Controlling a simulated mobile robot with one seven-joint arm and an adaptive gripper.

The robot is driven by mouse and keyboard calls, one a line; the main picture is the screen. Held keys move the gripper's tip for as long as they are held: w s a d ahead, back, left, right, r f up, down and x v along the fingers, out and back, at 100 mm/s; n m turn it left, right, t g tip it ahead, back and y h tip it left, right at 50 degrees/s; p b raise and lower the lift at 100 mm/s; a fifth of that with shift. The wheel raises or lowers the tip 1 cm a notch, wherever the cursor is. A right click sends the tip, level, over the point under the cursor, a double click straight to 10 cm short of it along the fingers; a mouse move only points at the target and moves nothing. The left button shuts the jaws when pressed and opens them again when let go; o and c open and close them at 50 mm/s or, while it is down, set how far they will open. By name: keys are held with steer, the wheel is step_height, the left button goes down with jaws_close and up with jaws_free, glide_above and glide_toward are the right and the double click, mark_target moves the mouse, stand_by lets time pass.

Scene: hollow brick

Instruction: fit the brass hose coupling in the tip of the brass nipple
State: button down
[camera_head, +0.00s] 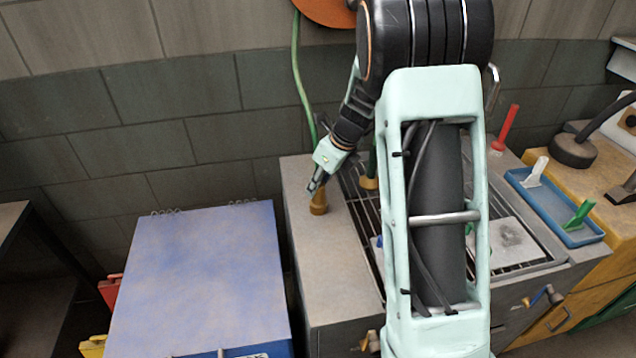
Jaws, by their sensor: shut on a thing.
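My gripper (317,186) points down above the left part of the grey counter, shut on the upper part of an upright brass piece. I take this upper part as the brass hose coupling (319,195); the fingers partly cover it. A darker, wider brass part directly below, seemingly the brass nipple (319,209), stands on the counter. The two look in line, but I cannot tell whether they touch or are seated. A green hose (303,90) runs down behind my gripper. Another brass fitting (369,183) with a green hose stands to the right, partly behind my arm.
The grey counter (318,255) has a dark rack (361,222) to the right, partly hidden by my arm. A blue-topped cabinet (200,285) stands left. A blue tray (548,212) with clips and a red-handled tool (507,128) are at right. The wall is close behind.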

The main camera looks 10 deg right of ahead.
steer(key=c, duration=1.4)
jaws_free()
steer(key=shift+c, duration=0.2)
steer(key=v, duration=1.2)
steer(key=shift+s, duration=0.1)
